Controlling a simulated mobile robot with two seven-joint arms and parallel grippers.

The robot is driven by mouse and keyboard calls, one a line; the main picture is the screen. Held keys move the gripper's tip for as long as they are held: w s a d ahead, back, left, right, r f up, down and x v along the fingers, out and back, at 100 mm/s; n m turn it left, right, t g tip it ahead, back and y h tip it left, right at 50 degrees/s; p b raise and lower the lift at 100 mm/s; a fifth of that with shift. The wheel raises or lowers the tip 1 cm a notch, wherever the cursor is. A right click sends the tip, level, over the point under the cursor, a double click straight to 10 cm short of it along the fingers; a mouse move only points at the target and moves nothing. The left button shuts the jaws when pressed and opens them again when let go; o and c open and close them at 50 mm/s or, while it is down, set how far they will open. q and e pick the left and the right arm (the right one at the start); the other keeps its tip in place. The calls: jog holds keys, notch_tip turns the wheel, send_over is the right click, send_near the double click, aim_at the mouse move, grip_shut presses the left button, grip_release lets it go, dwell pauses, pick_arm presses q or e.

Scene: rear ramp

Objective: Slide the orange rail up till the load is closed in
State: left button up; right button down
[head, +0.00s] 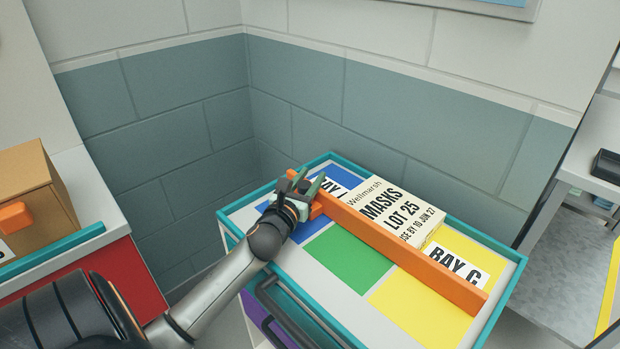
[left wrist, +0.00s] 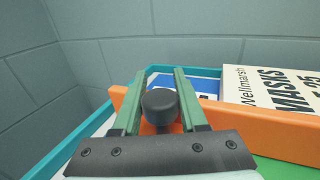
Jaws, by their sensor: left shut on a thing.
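The orange rail (head: 400,246) lies across the top of a teal-edged cart, from its left side to its front right. My left gripper (head: 305,187) is shut on a dark round knob at the rail's left end. The knob (left wrist: 160,106) shows between the green fingers in the left wrist view, where the rail (left wrist: 260,128) runs off to the right. The load, a cream box marked MASKS LOT 25 (head: 395,208), lies behind the rail, close to it; I cannot tell whether they touch. My right gripper is not in view.
The cart top (head: 332,292) has blue, green (head: 345,258) and yellow (head: 418,308) patches; the area in front of the rail is clear. A teal rim (head: 478,235) edges it. A grey wall stands behind. A cardboard box (head: 35,185) sits on a counter at left.

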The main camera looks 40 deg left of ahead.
pick_arm(q)
grip_shut()
dwell(0.9)
